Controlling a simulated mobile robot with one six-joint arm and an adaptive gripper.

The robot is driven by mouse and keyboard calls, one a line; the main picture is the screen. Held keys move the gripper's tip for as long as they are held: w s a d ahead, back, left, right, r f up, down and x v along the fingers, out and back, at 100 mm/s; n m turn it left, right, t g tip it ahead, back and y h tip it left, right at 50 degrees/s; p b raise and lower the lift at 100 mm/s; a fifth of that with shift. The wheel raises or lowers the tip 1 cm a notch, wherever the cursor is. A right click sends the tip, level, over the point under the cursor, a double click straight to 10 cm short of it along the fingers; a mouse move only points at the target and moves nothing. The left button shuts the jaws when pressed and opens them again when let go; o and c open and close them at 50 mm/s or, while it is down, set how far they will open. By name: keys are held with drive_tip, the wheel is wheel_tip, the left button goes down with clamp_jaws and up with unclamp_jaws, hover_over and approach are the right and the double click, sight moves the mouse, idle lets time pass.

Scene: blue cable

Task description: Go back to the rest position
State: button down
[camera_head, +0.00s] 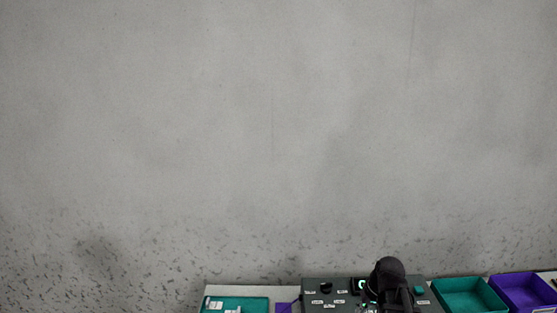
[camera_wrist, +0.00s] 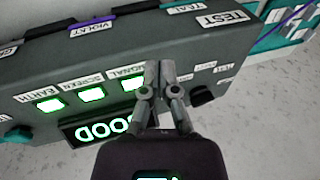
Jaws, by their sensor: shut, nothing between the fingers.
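My gripper (camera_wrist: 160,66) shows in the wrist view with its two grey fingers together and nothing between them. It is in front of a dark grey test panel (camera_wrist: 150,45), over the area right of the lit green buttons; I cannot tell whether it touches. The panel has lit green indicators (camera_wrist: 92,94), a display reading "GOOD" (camera_wrist: 103,130), and labels such as "TEST", "SIGNAL" and "EARTH". In the head view the panel (camera_head: 318,291) is at the bottom edge, with my dark arm in front of its right part. My fingertips are hidden there.
In the head view a teal tray (camera_head: 255,304) with white pieces lies left of the panel. A teal bin (camera_head: 468,293) and a purple bin (camera_head: 524,290) stand to its right. A bare grey wall (camera_head: 270,140) fills the rest.

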drive_tip(key=s+a+g+h, duration=0.1)
drive_tip(key=s+a+h, duration=0.2)
drive_tip(key=s+a, duration=0.4)
drive_tip(key=shift+s+a+f+g, duration=0.35)
drive_tip(key=shift+s+f+g, duration=0.05)
drive_tip(key=shift+s, duration=0.45)
idle(1.2)
